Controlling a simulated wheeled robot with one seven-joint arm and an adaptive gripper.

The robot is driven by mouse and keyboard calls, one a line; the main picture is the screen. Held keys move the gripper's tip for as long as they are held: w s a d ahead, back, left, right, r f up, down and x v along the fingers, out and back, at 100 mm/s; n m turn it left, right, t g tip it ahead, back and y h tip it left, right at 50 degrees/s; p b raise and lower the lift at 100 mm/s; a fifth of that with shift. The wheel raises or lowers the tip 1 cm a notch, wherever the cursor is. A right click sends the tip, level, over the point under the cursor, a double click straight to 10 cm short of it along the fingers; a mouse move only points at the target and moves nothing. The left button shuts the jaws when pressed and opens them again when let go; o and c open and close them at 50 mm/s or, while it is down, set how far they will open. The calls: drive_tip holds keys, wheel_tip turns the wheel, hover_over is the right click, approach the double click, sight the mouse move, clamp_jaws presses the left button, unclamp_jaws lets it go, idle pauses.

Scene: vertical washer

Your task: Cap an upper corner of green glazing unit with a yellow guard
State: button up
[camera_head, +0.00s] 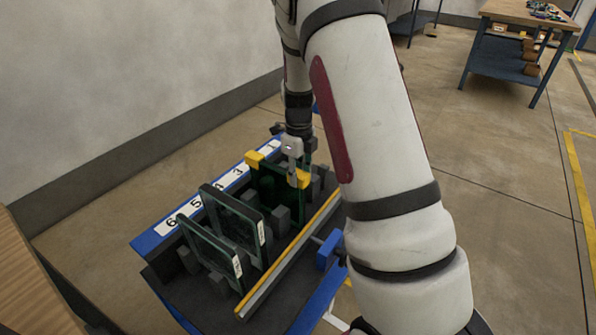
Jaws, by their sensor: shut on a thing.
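The green glazing unit (268,187) stands upright in the rack, partly hidden by dark posts. One yellow guard (254,159) sits at its upper left corner. My gripper (296,168) points down over the unit's upper right corner. It is shut on a second yellow guard (303,179), which is at or very close to that corner. I cannot tell from this view whether the guard is fully seated on the glass.
Two dark-framed glazing units (211,246) stand in the nearer slots of the rack (148,242), by labels 5 and 6. A yellow-edged rail (288,253) runs along its right side. My arm hides the area right of the rack. A workbench (517,15) stands far right.

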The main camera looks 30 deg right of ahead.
drive_tip(key=shift+f, duration=0.1)
drive_tip(key=o, duration=0.9)
drive_tip(key=shift+o, duration=0.2)
wheel_tip(320, 180, up, 12)
